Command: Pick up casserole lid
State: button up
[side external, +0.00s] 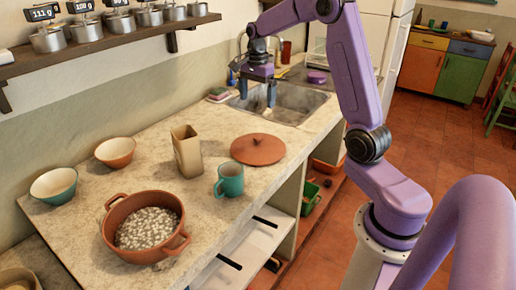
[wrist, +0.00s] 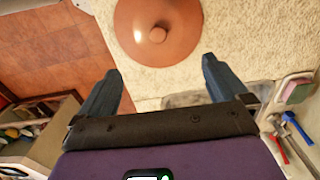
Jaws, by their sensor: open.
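The casserole lid (side external: 258,149) is a round terracotta disc with a small knob on top. It lies flat on the counter, beside the teal mug. In the wrist view the lid (wrist: 157,30) is at the top centre, partly cut off by the frame edge, with its knob in sight. My gripper (side external: 257,96) is open and empty, above the counter near the sink, behind the lid and apart from it. In the wrist view its two fingers (wrist: 162,85) are spread wide, with bare counter between them and the lid. The terracotta casserole (side external: 146,226) stands uncovered at the front, full of pale, grainy contents.
A teal mug (side external: 229,180) stands close to the lid on its near side, and a tan square vessel (side external: 187,151) stands to its left. Two bowls (side external: 115,152) are near the wall. A wall shelf (side external: 100,44) with several metal pots hangs above. The sink (side external: 290,103) is behind the lid.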

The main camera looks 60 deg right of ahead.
aim_at(258, 137)
notch_tip(258, 137, down, 16)
jog(key=shift+s+r, duration=0.1)
jog(key=shift+s, duration=0.05)
dwell(0.5)
